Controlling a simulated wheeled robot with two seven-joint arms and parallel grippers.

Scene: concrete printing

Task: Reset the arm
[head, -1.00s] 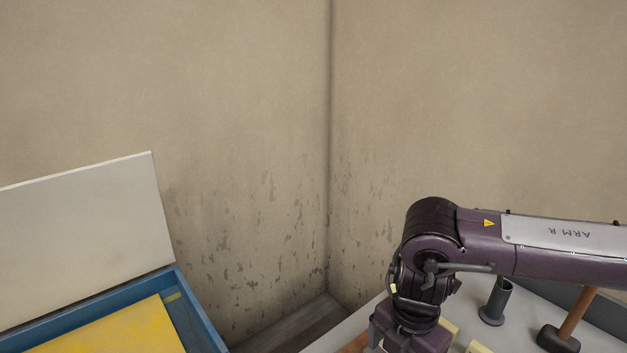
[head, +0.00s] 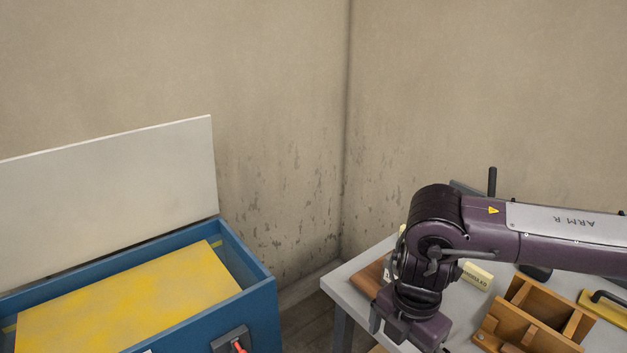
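My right arm (head: 560,238), purple with a plate marked ARM R, comes in from the right and bends down at a dark joint. Its lower end, around my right gripper (head: 408,325), hangs in front of the left part of the grey table (head: 352,288). The fingers cannot be made out clearly, so I cannot tell whether they are open or shut, and nothing held is visible. My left arm and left gripper are not in view.
The table holds a wooden form (head: 530,315), a small cream block (head: 477,275) and a yellow float (head: 605,305). Walls meet behind. A floor gap separates chest and table.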

